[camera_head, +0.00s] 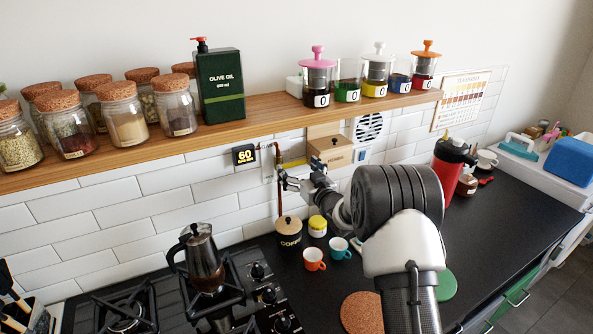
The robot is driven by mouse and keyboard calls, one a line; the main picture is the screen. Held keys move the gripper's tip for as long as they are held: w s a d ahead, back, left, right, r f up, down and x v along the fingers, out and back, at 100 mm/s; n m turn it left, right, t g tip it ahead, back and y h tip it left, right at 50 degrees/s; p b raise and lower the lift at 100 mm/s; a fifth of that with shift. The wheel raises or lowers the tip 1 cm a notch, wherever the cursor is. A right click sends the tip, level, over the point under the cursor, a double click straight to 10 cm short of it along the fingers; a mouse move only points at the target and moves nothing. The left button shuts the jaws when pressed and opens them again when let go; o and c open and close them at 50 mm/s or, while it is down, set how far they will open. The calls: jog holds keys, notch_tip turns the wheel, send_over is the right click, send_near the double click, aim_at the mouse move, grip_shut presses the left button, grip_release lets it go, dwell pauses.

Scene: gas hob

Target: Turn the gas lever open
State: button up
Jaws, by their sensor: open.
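A copper gas pipe (279,207) runs down the tiled wall behind the hob, with a bend at its top just under the shelf. My gripper (284,179) is at the pipe, level with its upper part. Its fingers are open and point left toward the wall. The gas lever is too small to make out clearly and may be partly hidden by my fingers. I cannot tell whether the fingers touch the lever or the pipe.
A wooden shelf (275,112) with jars and an olive oil bottle (220,88) is above my gripper. A coffee canister (288,238), an orange cup (314,259) and a blue cup (339,249) stand below. A moka pot (203,262) stands on the hob (173,300).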

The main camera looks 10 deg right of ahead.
jog(key=shift+w+a, duration=0.2)
jog(key=shift+w, duration=0.3)
jog(key=shift+s+r, duration=0.35)
jog(key=shift+r, duration=0.2)
jog(key=c, duration=1.9)
grip_shut()
jog(key=shift+w+f, duration=0.1)
